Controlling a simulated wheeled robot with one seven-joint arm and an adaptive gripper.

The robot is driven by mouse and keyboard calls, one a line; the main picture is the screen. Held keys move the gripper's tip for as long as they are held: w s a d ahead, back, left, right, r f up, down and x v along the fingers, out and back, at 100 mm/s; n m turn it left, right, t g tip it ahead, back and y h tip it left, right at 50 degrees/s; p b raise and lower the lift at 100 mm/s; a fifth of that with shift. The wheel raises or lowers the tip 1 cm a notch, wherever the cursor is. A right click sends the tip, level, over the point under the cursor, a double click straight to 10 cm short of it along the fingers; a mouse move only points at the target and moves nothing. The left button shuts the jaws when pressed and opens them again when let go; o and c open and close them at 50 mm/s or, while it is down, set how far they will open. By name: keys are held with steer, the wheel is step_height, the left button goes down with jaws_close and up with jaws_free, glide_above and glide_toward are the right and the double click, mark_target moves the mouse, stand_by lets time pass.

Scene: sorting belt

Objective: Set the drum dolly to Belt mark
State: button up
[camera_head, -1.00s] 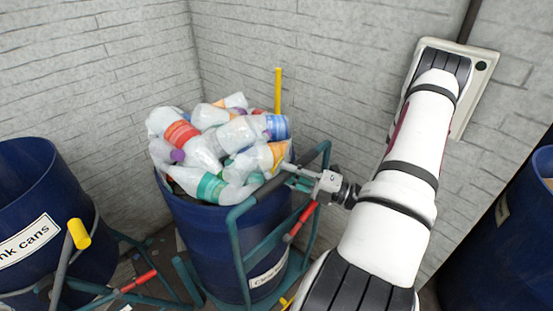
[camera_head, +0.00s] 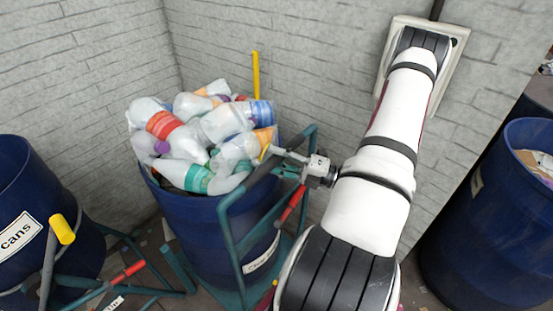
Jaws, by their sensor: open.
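A teal drum dolly (camera_head: 228,240) carries a blue drum (camera_head: 195,222) heaped with plastic bottles. The dolly's upright frame stands at the drum's right side and has a red grip on a lever. My gripper (camera_head: 284,163) is open at the top of this frame, close to its upper bar and the drum's rim. I cannot tell whether its fingers touch the bar. A label on the drum is partly hidden by the frame. No belt mark can be made out.
Another blue drum (camera_head: 40,205) labelled for cans stands at left, with a yellow-tipped lever (camera_head: 61,229) before it. A third blue drum (camera_head: 500,215) stands at right. Grey block walls close off the back. A yellow post (camera_head: 256,75) rises behind the bottles.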

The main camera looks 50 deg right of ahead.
steer(key=shift+s+d, duration=0.1)
steer(key=v, duration=1.1)
steer(key=shift+s, duration=0.4)
steer(key=shift+d+f, duration=0.1)
steer(key=shift+d, duration=0.05)
